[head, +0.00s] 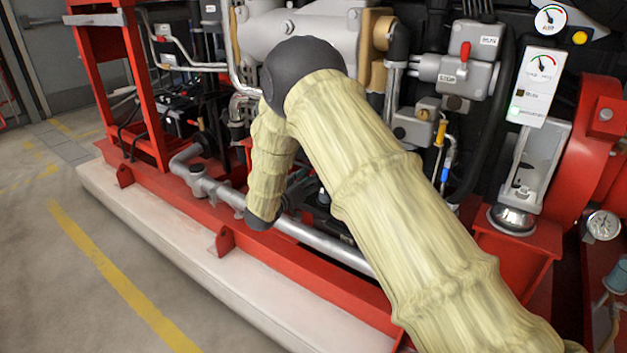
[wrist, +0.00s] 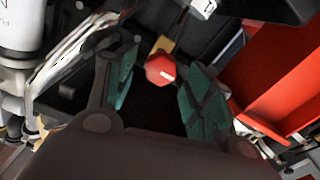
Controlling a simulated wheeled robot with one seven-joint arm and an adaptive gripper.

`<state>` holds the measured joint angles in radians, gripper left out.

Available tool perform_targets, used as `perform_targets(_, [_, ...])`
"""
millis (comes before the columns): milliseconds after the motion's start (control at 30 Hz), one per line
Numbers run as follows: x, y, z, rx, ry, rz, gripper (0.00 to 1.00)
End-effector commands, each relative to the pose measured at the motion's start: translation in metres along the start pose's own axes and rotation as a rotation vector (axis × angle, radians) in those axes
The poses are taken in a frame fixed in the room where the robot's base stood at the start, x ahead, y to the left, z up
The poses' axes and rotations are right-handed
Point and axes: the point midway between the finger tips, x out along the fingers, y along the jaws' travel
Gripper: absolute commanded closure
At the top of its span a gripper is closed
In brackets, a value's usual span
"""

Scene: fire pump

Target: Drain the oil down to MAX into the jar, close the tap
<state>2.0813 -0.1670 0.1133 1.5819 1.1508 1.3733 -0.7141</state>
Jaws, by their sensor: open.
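In the wrist view, my gripper (wrist: 157,66) is open, with a teal-padded finger on each side. A red faceted knob with a white mark (wrist: 161,70) shows between the fingers, with a gap on both sides. A brass-coloured piece (wrist: 163,44) is just behind it. The knob looks like a tap handle, but I cannot tell its open or closed position. In the head view, my gripper is mostly hidden low behind my cream-sleeved arm, beside the engine. I cannot make out the jar, the oil level or the MAX mark in either view.
The red base frame (head: 270,268) and a grey pipe (head: 325,246) run along the front of the engine. A white gauge panel (head: 537,85) stands at the right. In the wrist view, a red beam (wrist: 280,85) is close on the right. The floor (head: 60,285) at front left is clear.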

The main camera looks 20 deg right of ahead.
Motion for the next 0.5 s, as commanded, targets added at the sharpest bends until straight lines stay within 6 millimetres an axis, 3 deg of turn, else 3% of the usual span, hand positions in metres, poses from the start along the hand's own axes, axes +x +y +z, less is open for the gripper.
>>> perform_targets(200, [0.017, 0.0, 0.0, -0.001, 0.001, 0.001, 0.47])
perform_targets(500, [0.019, 0.0, 0.0, -0.001, 0.001, 0.0, 0.47])
